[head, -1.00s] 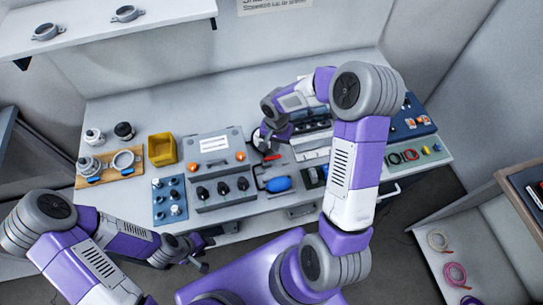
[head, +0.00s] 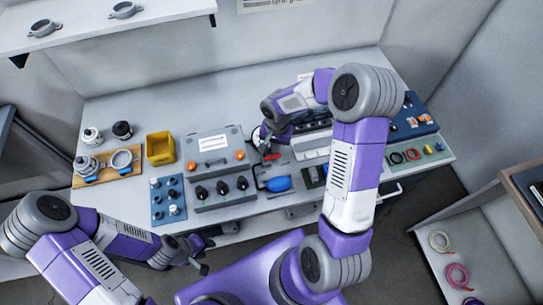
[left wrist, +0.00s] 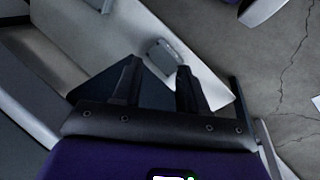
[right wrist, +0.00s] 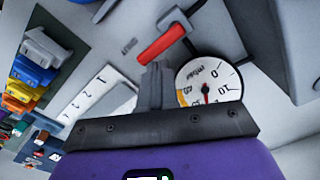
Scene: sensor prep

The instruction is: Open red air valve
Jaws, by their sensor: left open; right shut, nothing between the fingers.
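The red air valve handle (right wrist: 162,44) lies slantwise on a grey fitting in the right wrist view. It shows small on the bench in the head view (head: 272,156). My right gripper (right wrist: 154,68) is shut and empty, its fingertips beside the lower end of the red handle. I cannot tell whether they touch it. A round pressure gauge (right wrist: 210,88) is right of the fingers. My left gripper (left wrist: 157,70) is open and empty, in front of the bench (head: 204,256).
A blue rounded object (head: 278,184) lies just in front of the valve. A grey case (head: 214,147), a row of black knobs (head: 222,188) and a yellow bin (head: 160,148) stand to the left. A blue panel (head: 412,122) is at the right.

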